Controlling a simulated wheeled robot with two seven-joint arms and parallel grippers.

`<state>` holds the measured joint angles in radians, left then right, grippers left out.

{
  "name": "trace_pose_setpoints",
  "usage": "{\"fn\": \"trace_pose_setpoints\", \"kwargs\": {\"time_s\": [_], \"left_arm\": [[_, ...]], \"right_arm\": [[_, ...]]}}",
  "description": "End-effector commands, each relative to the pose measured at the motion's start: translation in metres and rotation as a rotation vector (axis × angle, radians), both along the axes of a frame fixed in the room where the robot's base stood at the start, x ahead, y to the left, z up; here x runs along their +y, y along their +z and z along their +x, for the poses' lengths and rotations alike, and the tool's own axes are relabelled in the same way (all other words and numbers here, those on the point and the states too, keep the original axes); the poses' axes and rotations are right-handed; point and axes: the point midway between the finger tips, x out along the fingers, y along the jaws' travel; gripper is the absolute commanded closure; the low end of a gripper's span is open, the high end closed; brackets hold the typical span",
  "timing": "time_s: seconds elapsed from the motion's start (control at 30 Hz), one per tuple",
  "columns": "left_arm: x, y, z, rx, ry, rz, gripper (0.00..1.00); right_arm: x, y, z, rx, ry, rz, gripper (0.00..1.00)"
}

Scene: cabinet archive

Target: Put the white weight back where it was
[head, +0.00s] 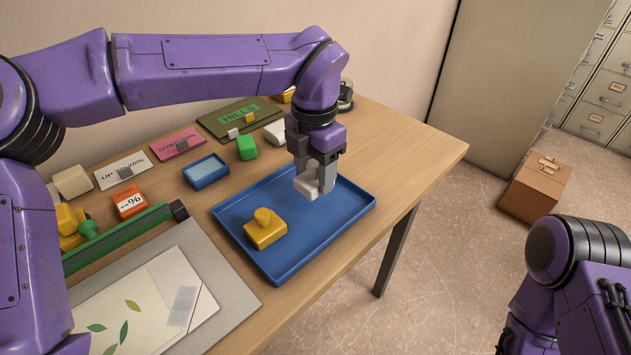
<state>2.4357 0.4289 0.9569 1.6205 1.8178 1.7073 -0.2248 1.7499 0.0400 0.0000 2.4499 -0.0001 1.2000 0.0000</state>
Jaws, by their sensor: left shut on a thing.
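My left gripper (315,180) points down over the far part of the blue tray (285,274). It is shut on the white weight (306,188), a small pale block partly hidden by the fingers. I cannot tell whether the weight touches the tray floor or hangs just above it. A yellow weight with a round knob (265,230) stands in the near left part of the tray. My right arm shows at the lower right, but its gripper is out of view.
Behind the tray are a green block (247,147), a blue-rimmed dish (206,171) and sign cards, including a pink one (177,144). A paper trimmer (120,238) lies left. A cardboard box (536,188) stands on the floor right of the table.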

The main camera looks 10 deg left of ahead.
Motion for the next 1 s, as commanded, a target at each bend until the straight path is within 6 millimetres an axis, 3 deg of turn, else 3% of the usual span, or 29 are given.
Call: {"fn": "trace_pose_setpoints", "kwargs": {"time_s": [0.13,0.3,0.7,0.73,0.8,1.0], "left_arm": [[0.0,-0.01,0.01,0.0,0.0,-0.001,1.0],[0.001,-0.039,0.011,-0.001,-0.001,-0.001,1.0],[0.001,-0.045,0.011,-0.003,0.0,-0.002,1.0],[0.001,-0.046,0.011,-0.001,0.0,-0.001,0.44],[0.001,-0.046,0.011,-0.002,0.0,-0.001,0.22],[0.001,-0.046,0.011,-0.002,0.0,-0.001,0.22]], "right_arm": [[0.0,0.002,0.0,0.0,0.0,0.0,0.17],[0.0,-0.001,0.0,0.0,0.0,0.0,0.17],[0.0,-0.002,0.0,0.0,0.0,0.0,0.17],[0.0,-0.002,0.0,0.0,0.0,0.0,0.17],[0.0,-0.002,0.0,0.0,0.0,0.0,0.17],[0.0,-0.002,0.0,0.0,0.0,0.0,0.17]]}}
